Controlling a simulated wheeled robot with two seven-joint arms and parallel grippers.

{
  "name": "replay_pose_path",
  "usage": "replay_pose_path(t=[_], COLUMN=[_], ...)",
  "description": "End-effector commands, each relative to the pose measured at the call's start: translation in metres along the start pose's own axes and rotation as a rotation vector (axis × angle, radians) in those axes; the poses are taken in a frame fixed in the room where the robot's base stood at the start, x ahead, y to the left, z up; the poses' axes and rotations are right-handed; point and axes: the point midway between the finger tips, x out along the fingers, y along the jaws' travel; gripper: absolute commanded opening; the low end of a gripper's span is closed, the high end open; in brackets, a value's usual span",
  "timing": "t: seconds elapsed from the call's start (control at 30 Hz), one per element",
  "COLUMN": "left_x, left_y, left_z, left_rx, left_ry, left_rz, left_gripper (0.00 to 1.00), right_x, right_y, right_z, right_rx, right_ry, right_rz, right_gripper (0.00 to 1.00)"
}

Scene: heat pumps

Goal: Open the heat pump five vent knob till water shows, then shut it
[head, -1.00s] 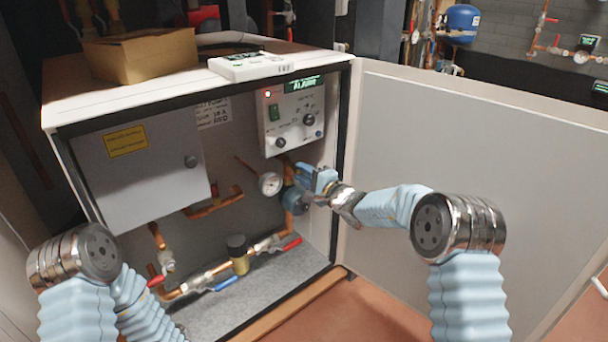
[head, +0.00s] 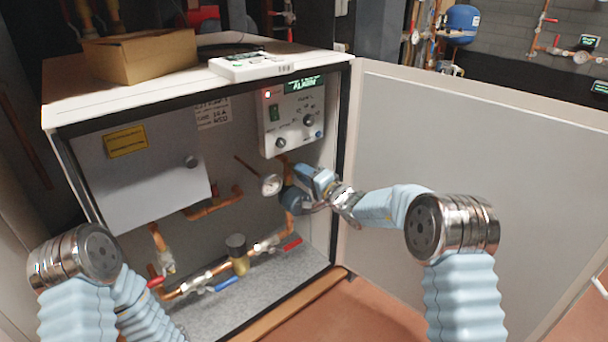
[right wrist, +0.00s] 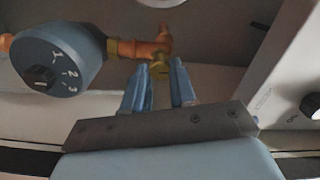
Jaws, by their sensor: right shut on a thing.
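The heat pump cabinet (head: 330,200) stands open in the head view. Inside it, a blue pump (head: 293,200) sits on a copper pipe; its numbered dial face also shows in the right wrist view (right wrist: 58,60). My right gripper (head: 300,173) is at the pipe just above the pump. In the right wrist view its two blue fingers (right wrist: 160,82) are shut around a small brass vent knob (right wrist: 160,72) on the copper fitting. The fingers hide most of the knob; whether water shows there I cannot tell. My left gripper is out of view.
A control panel (head: 291,115) with a green display hangs above the gripper. A round gauge (head: 271,185) is close left of it. Red and blue valve handles (head: 229,284) lie low in the cabinet. The open door (head: 480,150) stands right, beside my right arm.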

Motion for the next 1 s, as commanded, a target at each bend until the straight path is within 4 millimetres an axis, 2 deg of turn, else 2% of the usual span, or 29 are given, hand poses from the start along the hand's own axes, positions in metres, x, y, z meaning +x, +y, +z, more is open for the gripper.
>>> replay_pose_path(t=[0.17,0.2,0.33,0.6,0.73,0.87,1.0], left_x=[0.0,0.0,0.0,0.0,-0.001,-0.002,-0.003], left_y=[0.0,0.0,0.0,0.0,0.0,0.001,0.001], left_z=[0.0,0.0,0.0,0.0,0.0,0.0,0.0], left_rx=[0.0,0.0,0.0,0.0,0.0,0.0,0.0], left_ry=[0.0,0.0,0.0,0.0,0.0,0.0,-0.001], left_rz=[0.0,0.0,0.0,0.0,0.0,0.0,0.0], left_gripper=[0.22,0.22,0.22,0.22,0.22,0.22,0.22], right_x=[-0.001,-0.001,0.0,-0.001,-0.009,-0.033,-0.07], right_y=[0.003,0.003,0.002,0.001,0.0,0.0,0.0], right_z=[0.002,0.002,0.001,0.001,-0.001,0.0,-0.001], right_rx=[0.002,0.002,0.002,0.002,0.001,0.003,0.003], right_ry=[-0.004,-0.004,-0.003,-0.001,0.0,0.001,0.002], right_rz=[0.006,0.006,0.004,0.002,0.003,0.004,0.005], right_gripper=[0.0,0.31,0.51,0.52,0.52,0.52,0.52])
